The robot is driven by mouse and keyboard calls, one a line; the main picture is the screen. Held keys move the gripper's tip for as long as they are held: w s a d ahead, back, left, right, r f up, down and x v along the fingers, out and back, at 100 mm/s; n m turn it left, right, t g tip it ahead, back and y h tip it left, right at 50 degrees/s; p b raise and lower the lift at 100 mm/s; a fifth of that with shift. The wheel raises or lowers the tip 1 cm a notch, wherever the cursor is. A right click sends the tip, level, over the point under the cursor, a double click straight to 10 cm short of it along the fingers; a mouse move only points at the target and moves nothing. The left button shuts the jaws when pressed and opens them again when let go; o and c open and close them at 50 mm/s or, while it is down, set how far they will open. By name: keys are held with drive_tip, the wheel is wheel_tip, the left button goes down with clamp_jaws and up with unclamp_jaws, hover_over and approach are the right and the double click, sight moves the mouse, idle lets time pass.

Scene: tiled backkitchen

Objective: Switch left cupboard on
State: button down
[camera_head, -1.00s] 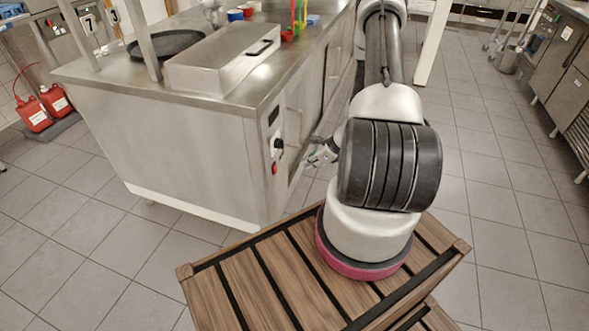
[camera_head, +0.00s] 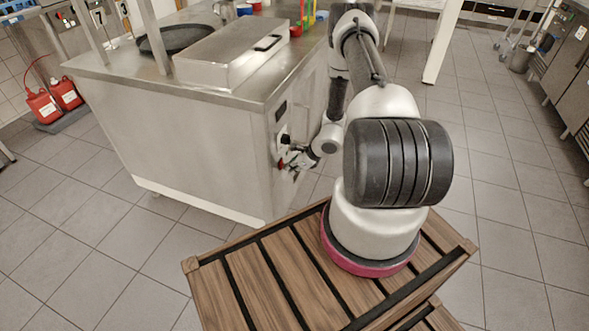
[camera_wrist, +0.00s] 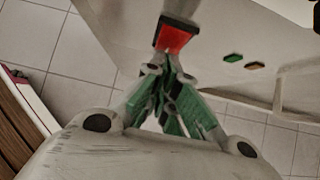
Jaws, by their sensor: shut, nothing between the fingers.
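The steel cupboard (camera_head: 200,150) stands left of my arm, with a control panel on its narrow end. The panel has a dark display (camera_head: 281,111), a black knob (camera_head: 286,139) and a red switch (camera_head: 281,164). My gripper (camera_head: 288,160) is at this panel, beside the red switch and just below the knob. In the wrist view the red switch (camera_wrist: 174,40) in its black frame lies just beyond my shut, empty fingertips (camera_wrist: 166,68). I cannot tell whether they touch it. A green light (camera_wrist: 233,58) and an orange light (camera_wrist: 254,66) show to its right.
A steel lidded box (camera_head: 228,52) and a dark round pan (camera_head: 175,40) sit on the cupboard top. Tiled floor is clear in front and to the right.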

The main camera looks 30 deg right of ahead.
drive_tip(key=shift+w+a+f+t+y, duration=0.35)
drive_tip(key=shift+w+f+t+y, duration=0.1)
drive_tip(key=shift+t+y, duration=0.15)
drive_tip(key=shift+w+r, duration=0.1)
drive_tip(key=shift+r, duration=0.05)
